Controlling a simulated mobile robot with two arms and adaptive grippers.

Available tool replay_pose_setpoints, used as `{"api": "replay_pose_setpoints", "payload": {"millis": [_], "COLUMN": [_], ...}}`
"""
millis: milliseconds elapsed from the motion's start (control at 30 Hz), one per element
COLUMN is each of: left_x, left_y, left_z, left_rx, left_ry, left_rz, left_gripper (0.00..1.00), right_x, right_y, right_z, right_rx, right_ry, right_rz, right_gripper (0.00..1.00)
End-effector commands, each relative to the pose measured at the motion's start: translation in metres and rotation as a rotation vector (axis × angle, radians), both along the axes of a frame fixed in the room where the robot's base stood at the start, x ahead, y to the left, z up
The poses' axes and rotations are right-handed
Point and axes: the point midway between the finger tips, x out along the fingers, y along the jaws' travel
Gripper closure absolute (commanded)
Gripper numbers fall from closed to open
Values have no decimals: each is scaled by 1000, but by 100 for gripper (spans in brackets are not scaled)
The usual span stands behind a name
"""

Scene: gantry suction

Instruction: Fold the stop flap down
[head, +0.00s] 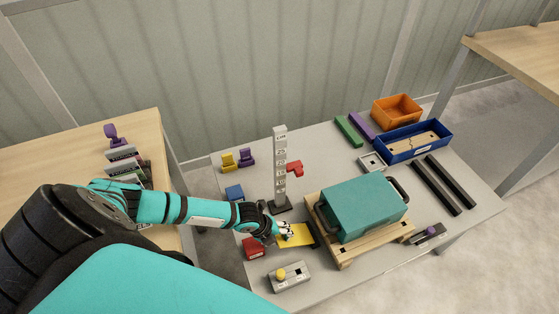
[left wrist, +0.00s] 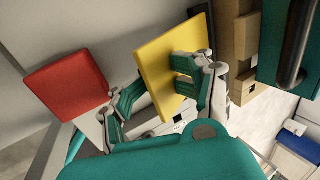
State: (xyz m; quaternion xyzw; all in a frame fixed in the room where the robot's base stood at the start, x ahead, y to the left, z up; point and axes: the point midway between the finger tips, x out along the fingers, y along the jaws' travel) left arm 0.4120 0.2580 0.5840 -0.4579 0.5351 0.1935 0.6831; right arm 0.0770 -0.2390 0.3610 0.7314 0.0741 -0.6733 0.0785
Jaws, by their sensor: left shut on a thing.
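The stop flap appears to be the yellow plate (head: 297,236), beside the wooden pallet's left edge. It also shows in the left wrist view (left wrist: 168,58), slanting between my gripper's fingers. My left gripper (head: 284,231) is shut on it at its left edge, one finger on each face. The head view does not show clearly how far the plate is tilted. My right gripper is not in view.
A teal case (head: 362,207) with black handles sits on the wooden pallet (head: 345,258). A red block (head: 253,248) stands close to my gripper. A marked post (head: 280,165) rises behind.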

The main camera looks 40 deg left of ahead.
Motion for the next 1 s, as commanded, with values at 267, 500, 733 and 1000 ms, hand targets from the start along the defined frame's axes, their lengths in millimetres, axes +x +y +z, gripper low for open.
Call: {"api": "replay_pose_setpoints", "payload": {"millis": [267, 500, 733, 1000], "left_x": [-19, -21, -28, -34], "left_y": [9, 12, 17, 20], "left_z": [-14, -9, 21, 57], "left_rx": [26, 27, 23, 14], "left_ry": [47, 46, 38, 24], "left_rz": [3, 4, 2, 2], "left_gripper": [52, 52, 52, 52], "right_x": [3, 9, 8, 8], "right_y": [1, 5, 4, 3], "right_z": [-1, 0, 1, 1], "right_rx": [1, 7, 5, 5], "right_ry": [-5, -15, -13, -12], "right_rz": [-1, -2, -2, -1], "right_gripper": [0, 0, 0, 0]}}
